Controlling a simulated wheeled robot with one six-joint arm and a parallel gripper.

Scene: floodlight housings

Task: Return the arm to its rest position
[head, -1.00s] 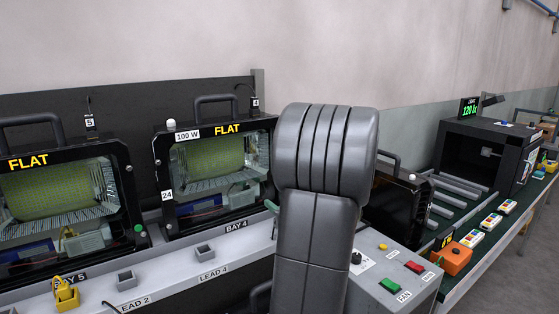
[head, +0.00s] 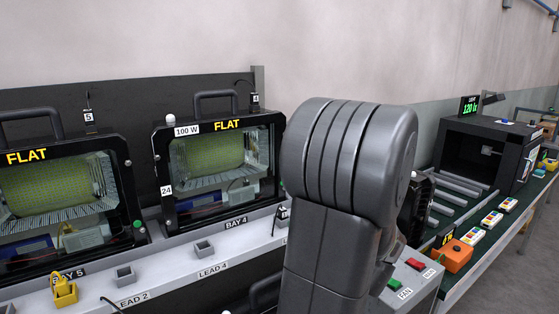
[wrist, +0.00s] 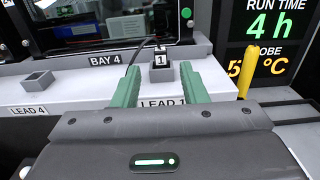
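My arm (head: 345,190) fills the middle of the head view; my gripper is hidden behind it there. In the wrist view my gripper (wrist: 161,80) has its two green fingers spread apart with nothing held between them. A black lead plug marked 1 (wrist: 160,60) stands upright in a holder beyond the fingertips, behind the LEAD 1 label. It also shows in the head view (head: 282,213), just left of my arm. The fingers look clear of the plug.
Two floodlight housings (head: 218,172) marked FLAT stand in bays on the left. The grey shelf (head: 225,258) carries a yellow plug (head: 64,291) and empty holders (head: 204,249). A button box (head: 415,283), rollers (head: 455,205) and a black test box (head: 490,150) lie right.

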